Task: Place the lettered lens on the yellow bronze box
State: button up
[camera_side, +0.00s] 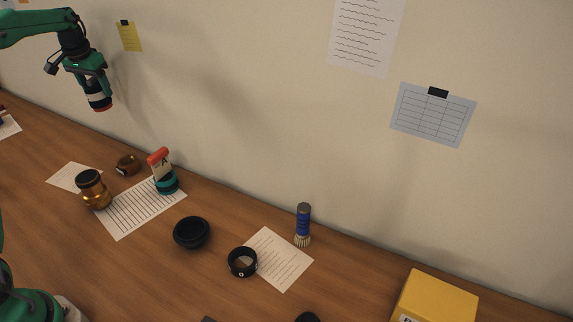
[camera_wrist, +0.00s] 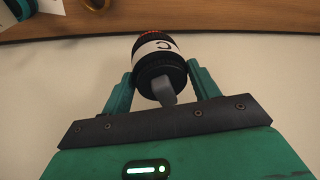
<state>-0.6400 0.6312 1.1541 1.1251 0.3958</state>
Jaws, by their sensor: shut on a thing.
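My gripper (camera_wrist: 160,75) is shut on a black lens (camera_wrist: 158,62) with a white band lettered C and an orange-red ring at its far end. In the side view my gripper (camera_side: 92,80) holds this lens (camera_side: 98,98) high at the upper left, well above the table, its red end down. The yellow box (camera_side: 440,295) stands at the lower right of the side view, partly cut off by the frame, with a white label partly showing. Its visible top is bare. The lens and the box are far apart.
A gold lens (camera_side: 95,190), a brown ring (camera_side: 128,165) and a teal item with a red-and-white part lettered A (camera_side: 162,172) stand at left. A black dish-like part (camera_side: 191,232), a black ring (camera_side: 242,262) and a blue brush (camera_side: 303,224) stand between them and the box.

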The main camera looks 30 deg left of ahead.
jog(key=s+d+r+m+h, duration=0.15)
jog(key=d+r, duration=0.25)
jog(key=d, duration=0.8)
jog(key=w+d+r+m, duration=0.1)
jog(key=d+r+m, duration=0.25)
jog(key=d, duration=0.85)
jog(key=s+d+r+m, duration=0.1)
jog(key=d+r, duration=0.4)
jog(key=d, duration=0.7)
jog(key=d+f+m+h, duration=0.1)
jog(key=d+f+m, duration=0.2)
jog(key=d, duration=0.8)
jog(key=w+d+f+m, duration=0.1)
jog(key=d+f+m, duration=0.2)
jog(key=d, duration=0.8)
jog(key=d+f+m+h, duration=0.1)
jog(key=d+f+m, duration=0.15)
jog(key=d, duration=0.85)
jog(key=s+d+f+m, duration=0.1)
jog(key=s+d+m, duration=0.1)
jog(key=d, duration=0.6)
jog(key=s+d+f+m, duration=0.2)
jog(key=s+d, duration=0.3)
jog(key=d, duration=0.3)
jog(key=s+d+f+m, duration=0.1)
jog(key=s+d, duration=0.3)
jog(key=d, duration=0.4)
jog(key=shift+d+f+m+g, duration=0.25)
jog(key=shift+f+m+g, duration=0.05)
jog(key=shift+m, duration=0.55)
